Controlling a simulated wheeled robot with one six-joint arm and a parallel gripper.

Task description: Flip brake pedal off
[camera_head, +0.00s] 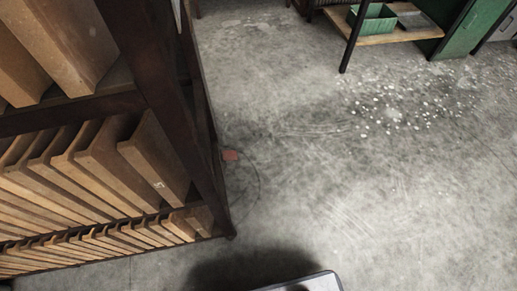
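I cannot make out a brake pedal in the head view. A small red object (230,155) lies low beside the post of the rack, with a thin dark line like a cable curving near it. It is too small to tell what it is. My gripper is not in this view.
A dark rack (165,95) holding several wooden boards (155,160) fills the left side. A low bench (395,36) with a green bin (372,20) stands at the top right. White flecks lie on the grey concrete floor (350,200). The middle and right floor is open.

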